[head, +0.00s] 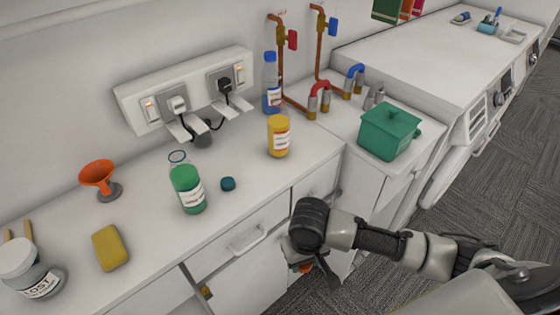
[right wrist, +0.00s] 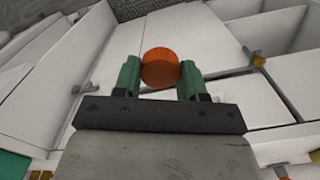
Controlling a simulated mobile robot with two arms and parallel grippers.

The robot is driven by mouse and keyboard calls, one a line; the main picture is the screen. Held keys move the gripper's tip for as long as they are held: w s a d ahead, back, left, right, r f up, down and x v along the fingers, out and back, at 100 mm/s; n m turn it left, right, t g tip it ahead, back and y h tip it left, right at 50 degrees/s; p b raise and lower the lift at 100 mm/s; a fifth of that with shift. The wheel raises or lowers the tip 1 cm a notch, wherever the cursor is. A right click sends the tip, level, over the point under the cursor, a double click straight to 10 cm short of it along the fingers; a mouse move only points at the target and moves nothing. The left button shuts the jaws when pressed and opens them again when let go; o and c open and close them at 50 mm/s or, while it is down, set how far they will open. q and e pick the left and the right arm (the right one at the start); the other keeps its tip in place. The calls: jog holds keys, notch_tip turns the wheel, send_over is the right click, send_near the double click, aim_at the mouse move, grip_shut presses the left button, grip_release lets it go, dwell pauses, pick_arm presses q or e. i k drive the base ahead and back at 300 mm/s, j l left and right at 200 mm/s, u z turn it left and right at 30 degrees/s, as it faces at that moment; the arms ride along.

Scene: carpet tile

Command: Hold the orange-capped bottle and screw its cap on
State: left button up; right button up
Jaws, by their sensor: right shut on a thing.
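My right gripper (head: 303,266) hangs in front of the counter's drawers, below the worktop edge. In the right wrist view its green fingers (right wrist: 160,78) are shut on a round orange cap (right wrist: 160,66). A small orange patch of the cap (head: 304,268) shows under the hand in the head view. I cannot tell whether a bottle is attached to it. No orange-capped bottle stands on the counter. My left gripper is not in view.
The white counter (head: 240,205) carries a green bottle (head: 187,190), a small blue cap (head: 228,184), a yellow bottle (head: 278,136), a blue-capped bottle (head: 271,85), an orange funnel (head: 97,175), a yellow sponge (head: 110,248) and a grey-lidded jar (head: 30,270). A green pot (head: 388,132) stands right.

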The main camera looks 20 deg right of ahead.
aim_at(278, 118)
jog(key=u, duration=0.2)
jog(key=k+l+u, duration=0.1)
jog(key=l+u, duration=0.2)
jog(key=k+l+u, duration=0.15)
jog(key=l+u, duration=0.15)
jog(key=k+l+u, duration=0.15)
jog(key=l+u, duration=0.15)
jog(key=k+l, duration=0.2)
jog(key=l, duration=0.15)
jog(key=k+l+u, duration=0.1)
jog(key=l, duration=0.3)
jog(key=k+l, duration=0.5)
jog(key=l, duration=0.2)
jog(key=u, duration=0.05)
